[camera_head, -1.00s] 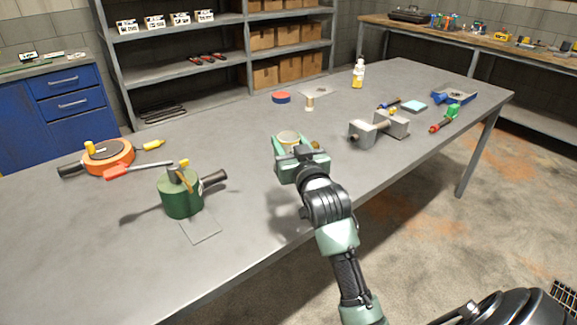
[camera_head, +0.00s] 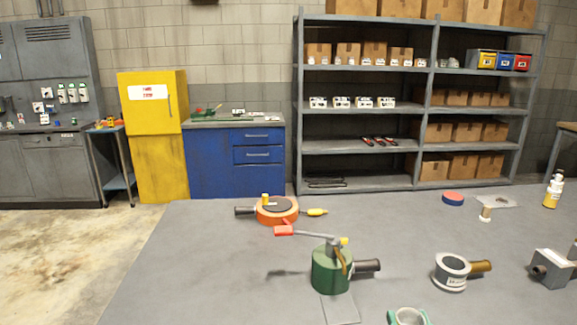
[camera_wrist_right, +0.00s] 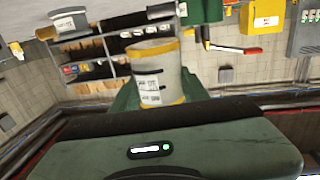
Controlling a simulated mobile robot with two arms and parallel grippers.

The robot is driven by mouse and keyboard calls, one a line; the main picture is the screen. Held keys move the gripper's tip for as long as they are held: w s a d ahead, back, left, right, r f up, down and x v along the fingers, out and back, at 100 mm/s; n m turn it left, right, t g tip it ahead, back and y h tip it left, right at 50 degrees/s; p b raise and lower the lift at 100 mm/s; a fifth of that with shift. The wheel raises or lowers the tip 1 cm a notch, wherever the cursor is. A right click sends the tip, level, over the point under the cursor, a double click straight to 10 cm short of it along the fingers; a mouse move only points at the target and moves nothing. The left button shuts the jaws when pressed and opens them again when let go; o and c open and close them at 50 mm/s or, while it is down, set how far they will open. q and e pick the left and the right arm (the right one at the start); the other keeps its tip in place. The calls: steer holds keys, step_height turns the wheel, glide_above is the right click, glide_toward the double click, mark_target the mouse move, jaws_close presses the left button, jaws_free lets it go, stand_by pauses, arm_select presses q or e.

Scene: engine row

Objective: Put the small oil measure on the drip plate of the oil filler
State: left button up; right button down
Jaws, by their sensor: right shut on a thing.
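The oil filler (camera_head: 331,270) is a green drum with a red-tipped lever and a dark handle on the table. Its thin grey drip plate (camera_head: 341,310) lies in front of it, bare where it shows. The small oil measure (camera_wrist_right: 160,75), a pale cylinder with yellow bands and a label, is between the green fingers of my right gripper (camera_wrist_right: 152,96), which is shut on it. In the head view, only the measure's round rim (camera_head: 408,315) and a bit of green finger show at the bottom edge, right of the drip plate. My left gripper is not in view.
A larger grey measure (camera_head: 451,273) with a brown handle stands right of the filler. An orange round device (camera_head: 276,210) lies behind it to the left. A grey metal block (camera_head: 553,268) is at the right. The table's left part is clear.

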steer(key=s+a+f, duration=0.2)
steer(key=s, duration=0.4)
steer(key=s+a+f+y, duration=0.1)
steer(key=s+a+f, duration=0.1)
steer(key=s, duration=0.5)
steer(key=shift+n, duration=0.3)
steer(key=shift+w+d+f, duration=0.1)
steer(key=shift+w, duration=0.05)
steer(key=shift+m+h, duration=0.4)
steer(key=shift+h, duration=0.4)
steer(key=w+d+r, duration=0.1)
steer(key=w+d, duration=0.1)
steer(key=w, duration=0.2)
steer(key=w+d+r, duration=0.1)
steer(key=w+d, duration=0.1)
steer(key=w, duration=0.3)
steer(key=w+d+r, duration=0.1)
steer(key=w+d, duration=0.2)
steer(key=w, duration=0.1)
steer(key=shift+w+r, duration=0.1)
steer(key=shift+w, duration=0.05)
steer(key=w+d+r+m+h, duration=0.2)
steer(key=w+d+r+h, duration=0.1)
steer(key=w+d+r, duration=0.6)
step_height(320, 180, up, 3)
steer(key=shift+w+d+f+g, duration=0.15)
steer(key=shift+w+d+g, duration=0.2)
steer(key=shift+d, duration=0.85)
